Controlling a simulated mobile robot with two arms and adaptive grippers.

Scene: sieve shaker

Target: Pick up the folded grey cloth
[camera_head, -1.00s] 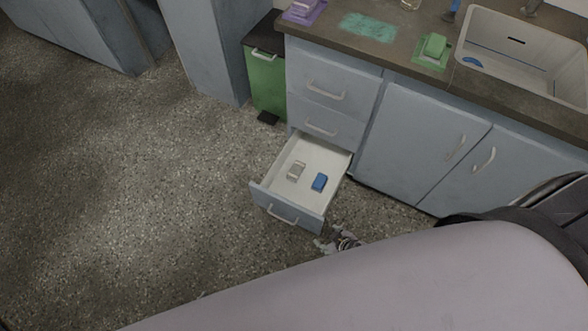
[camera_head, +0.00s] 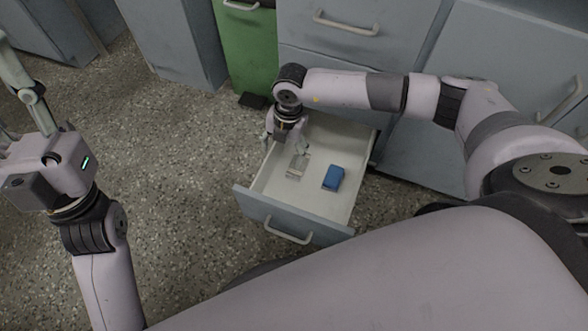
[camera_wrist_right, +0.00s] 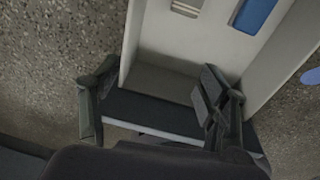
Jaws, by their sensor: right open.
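The folded grey cloth (camera_head: 297,166) lies flat in the open drawer, left of the blue item. Part of it shows at the top edge of the right wrist view (camera_wrist_right: 187,8). My right gripper (camera_head: 286,143) is open and points down near the drawer's left rear part, just behind the cloth and apart from it. In the right wrist view its spread fingers (camera_wrist_right: 152,108) have a drawer wall between them, and nothing is held. My left gripper (camera_head: 16,108) is raised at the left edge, partly cut off, so its opening is unclear.
The drawer (camera_head: 347,208) is pulled out, with walls around the cloth. A blue folded item (camera_head: 333,178) lies to the cloth's right. Cabinet fronts (camera_head: 335,62) rise behind. The floor at left is clear.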

